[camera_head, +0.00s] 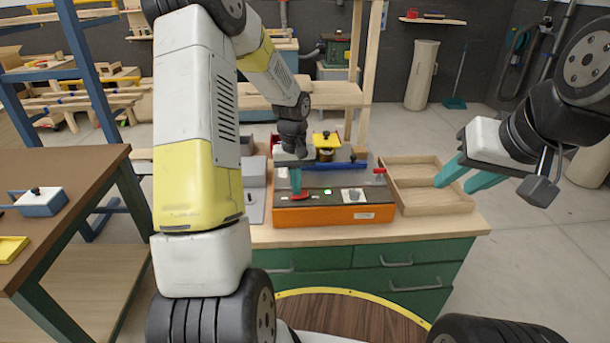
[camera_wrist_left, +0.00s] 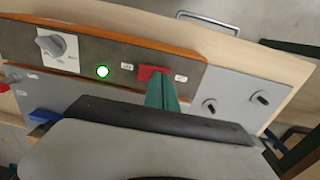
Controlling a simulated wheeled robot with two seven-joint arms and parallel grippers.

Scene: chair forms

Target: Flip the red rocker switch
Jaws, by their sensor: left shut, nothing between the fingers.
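The red rocker switch (camera_head: 300,196) sits on the dark top face of an orange control box (camera_head: 335,215) on the workbench. It also shows in the left wrist view (camera_wrist_left: 149,72), between two small white labels, beside a lit green lamp (camera_wrist_left: 102,71). My left gripper (camera_head: 296,187) is shut and empty, pointing down with its teal fingertips at the switch. In the left wrist view the fingertips (camera_wrist_left: 160,80) overlap the switch's edge and hide part of it; they look in contact or very close. My right gripper (camera_head: 460,176) is open and empty, held in the air right of the bench.
A grey rotary knob (camera_head: 352,194) is on the same box. A red-handled lever (camera_head: 379,171) and blue bar (camera_head: 340,164) lie behind. An empty wooden tray (camera_head: 425,187) stands right of the box. A grey panel (camera_head: 252,190) is at its left.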

